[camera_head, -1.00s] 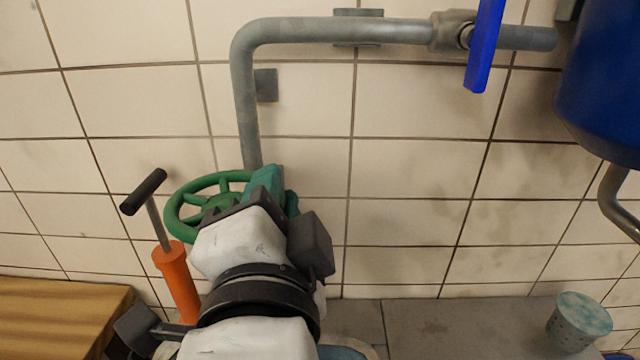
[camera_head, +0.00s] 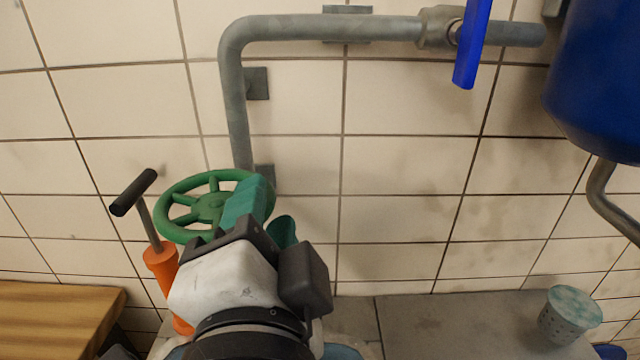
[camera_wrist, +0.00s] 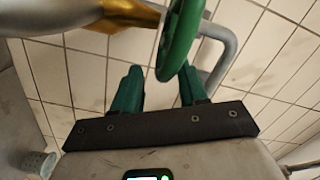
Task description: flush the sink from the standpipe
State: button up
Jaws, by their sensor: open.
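A green handwheel (camera_head: 208,206) stands in front of the tiled wall, below the grey pipe (camera_head: 236,110). My gripper (camera_head: 266,214) has teal fingers and is open at the wheel's right side. One finger overlaps the wheel in the head view, and the right rim shows between the fingers. In the wrist view, the green rim (camera_wrist: 181,38) reaches down to between the fingertips of my gripper (camera_wrist: 160,78); I cannot tell whether it touches them. I cannot make out a sink.
An orange pump (camera_head: 160,264) with a black T-handle stands left of my arm, by a wooden bench (camera_head: 50,318). A blue lever (camera_head: 471,45) is on the upper pipe, beside a blue tank (camera_head: 610,85). A perforated cup (camera_head: 568,316) stands on the grey ledge (camera_head: 450,325).

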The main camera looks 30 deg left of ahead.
jog(key=p+v, duration=0.1)
jog(key=v, duration=0.7)
jog(key=shift+w, duration=0.15)
